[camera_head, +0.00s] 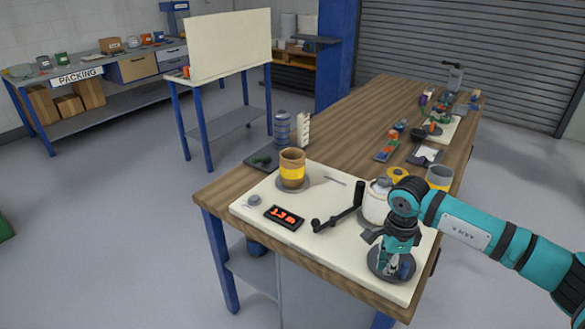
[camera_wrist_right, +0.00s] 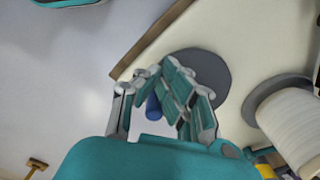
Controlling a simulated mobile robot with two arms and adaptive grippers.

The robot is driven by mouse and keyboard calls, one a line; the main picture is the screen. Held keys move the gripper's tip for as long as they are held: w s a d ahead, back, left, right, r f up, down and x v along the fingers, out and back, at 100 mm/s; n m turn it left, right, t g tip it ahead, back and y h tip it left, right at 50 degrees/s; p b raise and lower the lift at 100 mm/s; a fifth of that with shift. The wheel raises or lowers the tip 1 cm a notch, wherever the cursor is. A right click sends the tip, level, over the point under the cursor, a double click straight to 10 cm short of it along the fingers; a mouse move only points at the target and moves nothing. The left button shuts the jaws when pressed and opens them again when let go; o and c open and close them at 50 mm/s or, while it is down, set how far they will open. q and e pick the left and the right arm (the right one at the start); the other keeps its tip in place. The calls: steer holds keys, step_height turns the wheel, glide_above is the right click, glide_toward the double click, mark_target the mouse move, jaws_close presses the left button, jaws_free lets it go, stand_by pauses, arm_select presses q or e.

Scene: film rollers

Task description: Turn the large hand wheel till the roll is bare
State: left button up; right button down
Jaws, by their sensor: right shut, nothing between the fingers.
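A dark round disc (camera_head: 375,268), which looks like the large hand wheel, lies flat at the front right of the cream board (camera_head: 330,255). It also shows in the right wrist view (camera_wrist_right: 213,72). My right gripper (camera_head: 393,268) points down over the disc with its fingers shut and empty. A small blue peg (camera_wrist_right: 153,107) shows by the fingers; I cannot tell whether they touch it. A white roll (camera_head: 374,207) stands upright behind the gripper, partly hidden by my arm. My left gripper is out of view.
A black crank with an upright grip (camera_head: 338,210) lies between the rolls. A display (camera_head: 284,217) reads about 1.3 m.

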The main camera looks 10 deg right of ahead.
step_height(320, 180, up, 7)
steer(key=p, duration=0.3)
steer(key=shift+f+p, duration=0.15)
steer(key=shift+p, duration=0.15)
